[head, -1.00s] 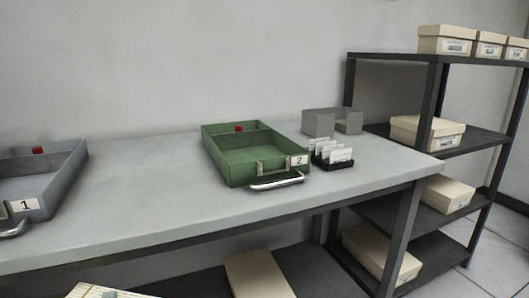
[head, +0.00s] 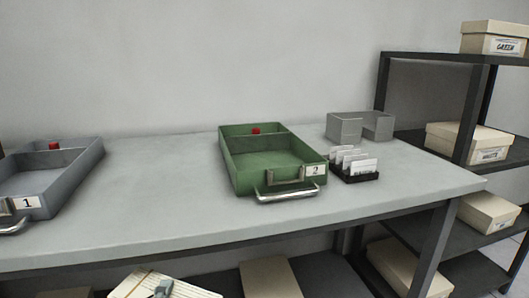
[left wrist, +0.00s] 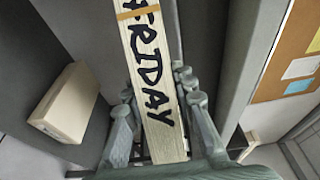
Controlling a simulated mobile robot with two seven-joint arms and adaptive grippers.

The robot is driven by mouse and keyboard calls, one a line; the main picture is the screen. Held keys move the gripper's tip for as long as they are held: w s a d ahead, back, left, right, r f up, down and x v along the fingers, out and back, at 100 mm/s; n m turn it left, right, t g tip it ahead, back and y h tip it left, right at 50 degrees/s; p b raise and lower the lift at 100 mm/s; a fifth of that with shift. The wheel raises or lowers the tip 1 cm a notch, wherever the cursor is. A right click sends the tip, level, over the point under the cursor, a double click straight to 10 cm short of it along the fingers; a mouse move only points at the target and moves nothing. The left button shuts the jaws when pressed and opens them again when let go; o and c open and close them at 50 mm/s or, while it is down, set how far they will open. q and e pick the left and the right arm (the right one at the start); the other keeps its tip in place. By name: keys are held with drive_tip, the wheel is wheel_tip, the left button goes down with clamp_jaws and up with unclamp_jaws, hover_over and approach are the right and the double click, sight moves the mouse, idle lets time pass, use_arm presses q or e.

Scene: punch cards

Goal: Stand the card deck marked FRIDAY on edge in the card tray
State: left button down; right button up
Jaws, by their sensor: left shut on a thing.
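The card deck marked FRIDAY (left wrist: 151,85) is a long cream block with black lettering and an orange band. My left gripper (left wrist: 160,118) is shut on it, with fingers on both sides. In the head view the deck (head: 139,284) shows at the bottom edge, in front of and below the table top, with part of my left gripper (head: 162,288) over it. A green tray marked 2 (head: 231,169) stands mid-table, with a front handle and a red piece at the back. A grey tray marked 1 (head: 75,178) stands at the left. Both tray floors look empty where visible. My right gripper is out of view.
A small black holder with white cards (head: 358,178) stands right of the green tray, before a grey open box (head: 346,128). A dark shelf rack (head: 467,115) with cream boxes is at the right. The table (head: 150,185) is clear between the trays.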

use_arm(q)
drive_tip(key=s+d+r, duration=0.2)
drive_tip(key=s+r, duration=0.1)
drive_tip(key=s, duration=0.4)
drive_tip(key=shift+s+d, duration=0.15)
drive_tip(key=shift+d, duration=0.2)
drive_tip(key=shift+f, duration=0.1)
